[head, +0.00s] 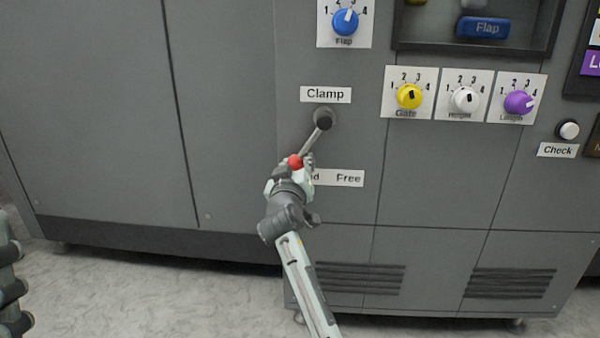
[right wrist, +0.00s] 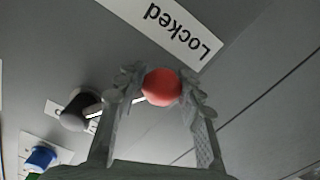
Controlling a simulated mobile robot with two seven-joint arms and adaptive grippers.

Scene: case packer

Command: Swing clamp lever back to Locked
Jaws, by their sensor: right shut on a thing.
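The clamp lever (head: 312,140) hangs from a dark round pivot (head: 324,119) below the "Clamp" label (head: 325,94). It slants down and to the left, ending in a red ball knob (head: 295,161). My right gripper (head: 299,164) is shut on the red knob. In the right wrist view the knob (right wrist: 162,86) sits between the two fingers. The label strip (head: 340,178) below shows "Free" and a final "d"; my gripper hides the rest. The right wrist view shows "Locked" (right wrist: 172,30) close to the knob. My left gripper is out of view.
A blue Flap dial (head: 345,22) is above the lever. Yellow (head: 409,97), white (head: 465,100) and purple (head: 519,103) dials sit to the right, with a Check button (head: 568,129) beyond. The panel left of the lever is bare.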

